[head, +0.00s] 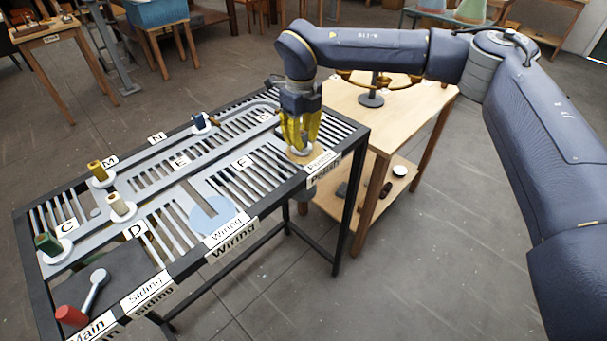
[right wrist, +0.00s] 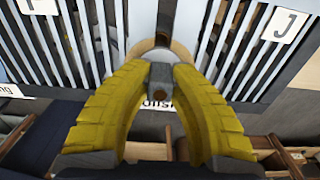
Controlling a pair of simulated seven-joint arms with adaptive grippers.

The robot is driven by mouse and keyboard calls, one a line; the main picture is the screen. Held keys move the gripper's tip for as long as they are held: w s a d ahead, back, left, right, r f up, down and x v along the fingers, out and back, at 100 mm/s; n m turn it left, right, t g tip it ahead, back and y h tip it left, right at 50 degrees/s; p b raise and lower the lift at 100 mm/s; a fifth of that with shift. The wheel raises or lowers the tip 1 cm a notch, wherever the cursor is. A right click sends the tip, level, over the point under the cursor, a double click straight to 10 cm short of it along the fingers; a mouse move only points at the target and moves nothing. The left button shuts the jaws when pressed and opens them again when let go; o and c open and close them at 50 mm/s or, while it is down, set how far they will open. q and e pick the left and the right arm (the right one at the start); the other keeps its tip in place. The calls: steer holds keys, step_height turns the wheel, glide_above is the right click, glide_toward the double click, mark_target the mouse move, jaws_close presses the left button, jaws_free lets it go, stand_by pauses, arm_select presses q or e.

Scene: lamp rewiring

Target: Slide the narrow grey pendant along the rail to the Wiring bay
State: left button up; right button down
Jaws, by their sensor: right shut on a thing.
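My right gripper (head: 300,143) is over the tan Polishing bay (head: 318,157) at the right end of the rail table. In the right wrist view its yellow fingers are shut on a small grey block, the narrow grey pendant (right wrist: 161,86). In the head view the fingers mostly hide the pendant, and a pale base shows under them. The Wiring bay (head: 212,214) is a pale blue disc at the table's front edge, left of the gripper, with nothing standing on it. My left gripper is not in view.
A green pendant (head: 47,244), a yellow one (head: 97,170), a beige one (head: 118,204) and a blue one (head: 199,121) stand on the rails (head: 150,160). A red cylinder (head: 70,316) and a grey lever (head: 96,282) are at front left. Slatted panels flank the tracks.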

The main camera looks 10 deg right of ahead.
steer(key=shift+w+a, duration=1.3)
steer(key=shift+w, duration=0.4)
steer(key=shift+w+a, duration=1.3)
steer(key=shift+w, duration=0.45)
steer(key=shift+w+a, duration=1.3)
steer(key=shift+w, duration=0.4)
steer(key=shift+s+a, duration=2.2)
steer(key=shift+a, duration=0.75)
steer(key=shift+s+a, duration=2.25)
steer(key=shift+a, duration=0.65)
steer(key=shift+s+a, duration=2.2)
steer(key=shift+a, duration=0.75)
steer(key=shift+s+a, duration=0.1)
steer(key=s+a, duration=0.1)
steer(key=a, duration=0.1)
steer(key=s+a, duration=0.2)
steer(key=shift+s+a, duration=0.2)
steer(key=shift+a, duration=0.1)
steer(key=shift+s, duration=0.1)
steer(key=shift+s+d, duration=1.4)
steer(key=shift+s, duration=0.45)
steer(key=shift+s+d, duration=1.45)
steer(key=shift+s, duration=0.35)
steer(key=shift+s+d, duration=1.4)
steer(key=shift+s, duration=0.45)
